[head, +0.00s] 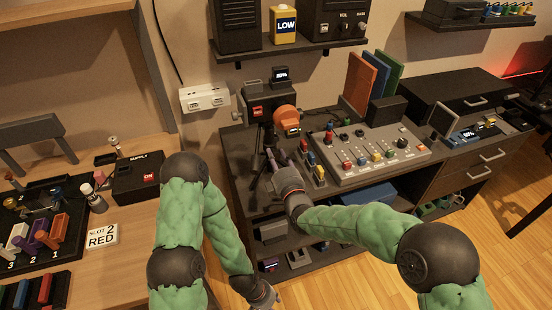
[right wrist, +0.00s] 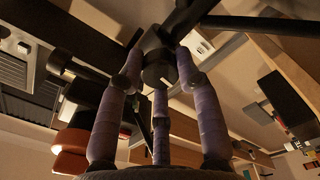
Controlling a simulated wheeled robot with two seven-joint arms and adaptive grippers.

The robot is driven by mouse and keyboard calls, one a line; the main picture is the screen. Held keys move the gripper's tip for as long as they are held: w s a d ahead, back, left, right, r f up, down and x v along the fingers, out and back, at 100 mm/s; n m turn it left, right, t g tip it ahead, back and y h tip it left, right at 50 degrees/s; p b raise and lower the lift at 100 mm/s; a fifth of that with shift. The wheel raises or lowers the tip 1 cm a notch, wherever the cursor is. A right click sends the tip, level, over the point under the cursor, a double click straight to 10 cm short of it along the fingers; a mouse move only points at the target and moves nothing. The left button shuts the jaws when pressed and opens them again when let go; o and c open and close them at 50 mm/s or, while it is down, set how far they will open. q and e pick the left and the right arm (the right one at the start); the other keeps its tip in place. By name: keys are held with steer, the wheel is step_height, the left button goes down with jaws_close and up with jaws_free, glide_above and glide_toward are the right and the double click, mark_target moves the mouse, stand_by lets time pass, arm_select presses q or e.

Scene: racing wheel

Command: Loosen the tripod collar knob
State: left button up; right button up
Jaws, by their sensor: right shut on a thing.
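The tripod (head: 258,150) stands on the dark desk, with a camera (head: 258,105) with an orange front on top. My right gripper (head: 274,158) reaches in low at the tripod from the front. In the right wrist view its purple fingers (right wrist: 160,72) are shut around the dark round collar knob (right wrist: 156,58), which has a small pale mark. The dark tripod tubes meet just beyond the knob. In the head view I cannot make out the knob behind the fingers. My left gripper (head: 265,297) hangs low near the bottom edge, apart from the tripod; its fingers are not clear.
A mixing console (head: 368,155) with sliders stands right of the tripod, with small coloured items (head: 312,165) between. A white wall socket (head: 205,98) is behind left. A wooden table (head: 125,240) with a supply box (head: 138,178) is at left. Wood floor lies between the furniture.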

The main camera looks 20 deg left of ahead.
steer(key=o, duration=1.1)
steer(key=shift+o, duration=0.2)
steer(key=v, duration=1.2)
